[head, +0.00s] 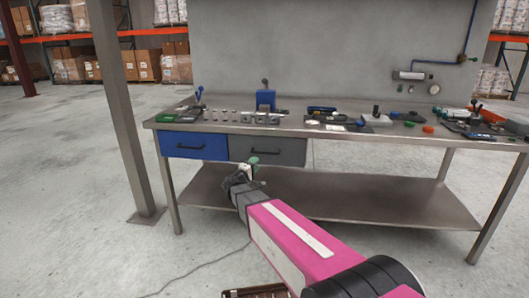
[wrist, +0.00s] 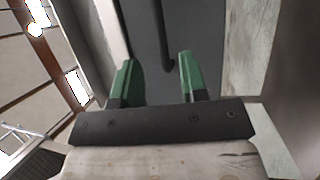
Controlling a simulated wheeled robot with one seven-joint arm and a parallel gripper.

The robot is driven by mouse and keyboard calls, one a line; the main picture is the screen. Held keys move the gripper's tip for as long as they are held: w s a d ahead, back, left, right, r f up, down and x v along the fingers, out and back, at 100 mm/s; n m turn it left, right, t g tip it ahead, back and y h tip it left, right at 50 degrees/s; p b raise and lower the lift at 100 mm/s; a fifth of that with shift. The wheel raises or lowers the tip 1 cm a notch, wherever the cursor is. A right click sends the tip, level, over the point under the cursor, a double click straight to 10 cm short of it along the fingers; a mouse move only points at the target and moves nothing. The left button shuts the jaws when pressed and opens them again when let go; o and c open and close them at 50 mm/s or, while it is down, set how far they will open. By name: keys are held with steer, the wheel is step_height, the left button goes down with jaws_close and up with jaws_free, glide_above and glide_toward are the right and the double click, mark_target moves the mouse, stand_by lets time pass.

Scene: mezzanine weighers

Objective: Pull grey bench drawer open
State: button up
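The grey bench drawer (head: 290,152) hangs under the bench top, right of the blue drawer, and looks shut. Its front (wrist: 205,35) fills the upper middle of the wrist view. Its dark bar handle (wrist: 161,35) runs down from the top edge there, lying between the lines of my two green fingers, nearer the right one. My gripper (wrist: 157,75) is open, its fingers apart with nothing held. In the head view my gripper (head: 251,165) is at the lower left part of the grey drawer front. Whether a finger touches the handle I cannot tell.
The blue drawer (head: 193,146) with its own dark handle is beside it. The steel bench (head: 350,134) carries several tools and parts, with a lower shelf (head: 380,200) underneath. A steel post (head: 122,110) stands at left. The floor in front is mostly clear.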

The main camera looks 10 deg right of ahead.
mark_target(266, 153)
steer(key=x, duration=1)
steer(key=shift+w+d, duration=0.2)
jaws_close()
